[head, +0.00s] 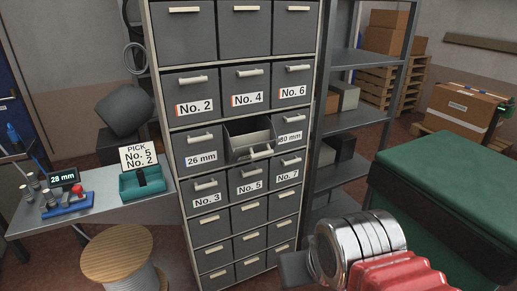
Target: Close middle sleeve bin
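The grey cabinet (173,100) stands in the middle of the head view with several rows of bins. In the row of bins labelled 26 mm at left and what looks like 80 mm at right, the middle bin (247,143) is pulled out and tilted. Its open top shows, and its handle (262,153) is at the front. Its label cannot be seen. My gripper (296,268) shows at the bottom right as a dark block beside a chrome and red part of my arm. It is apart from the bin, below and in front of it. Its fingers cannot be made out.
At left, a bench (100,205) holds a display reading 28 mm (63,179) and a green tray (142,184) with a card reading PICK No. 5 No. 2. A cable spool (118,250) stands in front. Metal shelves (350,120) and a green-topped case (450,175) are at right.

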